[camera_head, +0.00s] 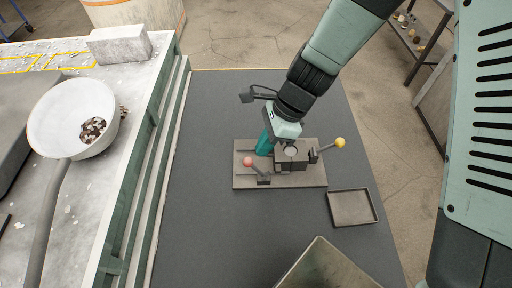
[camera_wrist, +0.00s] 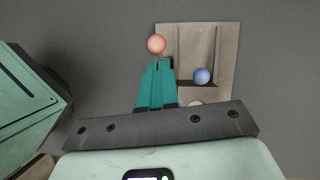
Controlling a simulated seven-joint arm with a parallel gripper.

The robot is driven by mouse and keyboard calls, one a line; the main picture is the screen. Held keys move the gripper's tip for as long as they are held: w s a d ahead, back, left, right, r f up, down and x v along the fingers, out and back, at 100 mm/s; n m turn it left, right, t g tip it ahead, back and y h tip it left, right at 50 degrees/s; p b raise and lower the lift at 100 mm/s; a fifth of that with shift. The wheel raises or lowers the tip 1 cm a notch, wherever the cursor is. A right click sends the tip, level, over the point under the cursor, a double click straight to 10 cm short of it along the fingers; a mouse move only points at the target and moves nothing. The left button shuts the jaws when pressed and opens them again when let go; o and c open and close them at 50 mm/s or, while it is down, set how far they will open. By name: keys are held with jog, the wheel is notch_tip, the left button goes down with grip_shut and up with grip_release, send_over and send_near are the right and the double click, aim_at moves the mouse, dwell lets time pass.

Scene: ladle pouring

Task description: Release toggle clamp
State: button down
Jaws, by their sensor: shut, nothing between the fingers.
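A brown fixture plate (camera_head: 242,180) lies on the dark table mat, with toggle clamps around a dark central block (camera_head: 291,158). One clamp lever ends in a red knob (camera_head: 248,161) at the plate's left front; another ends in a yellow knob (camera_head: 340,142) at the right. In the wrist view the red knob (camera_wrist: 156,44) shows just past my fingertips, and a blue knob (camera_wrist: 203,76) lies to their right. The blue knob is hidden in the head view. My gripper (camera_head: 264,149) is shut and empty, its teal fingers (camera_wrist: 157,68) pointing down near the plate's left back. Contact with the red knob cannot be told.
A shallow dark tray (camera_head: 374,206) lies right of the plate, and an open bin (camera_head: 324,241) stands at the front. A white ladle (camera_head: 60,115) holding dark and pale pieces rests on the left bench, near a grey block (camera_head: 120,45). The mat left of the plate is clear.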

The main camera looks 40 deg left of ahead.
jog(key=s+a+v, duration=0.1)
jog(key=v, duration=1)
jog(key=shift+r, duration=0.2)
jog(key=w+d+r+n+t, duration=0.2)
jog(key=w+d+r, duration=0.1)
jog(key=d+r, duration=0.4)
jog(key=w+d+r+n+t, duration=0.2)
jog(key=d+r, duration=0.3)
jog(key=d, duration=0.4)
jog(key=s+d+r+n+t+h, duration=0.1)
jog(key=s+d+r+n+t, duration=0.1)
jog(key=d, duration=0.7)
jog(key=s+d+r+n+t+h, duration=0.1)
jog(key=s+d+r+t, duration=0.2)
jog(key=d, duration=0.6)
notch_tip(320, 180, up, 2)
jog(key=s, duration=0.2)
jog(key=shift+s+d+n+t, duration=0.25)
jog(key=shift+d+n+t, duration=0.1)
jog(key=shift+n+t, duration=0.05)
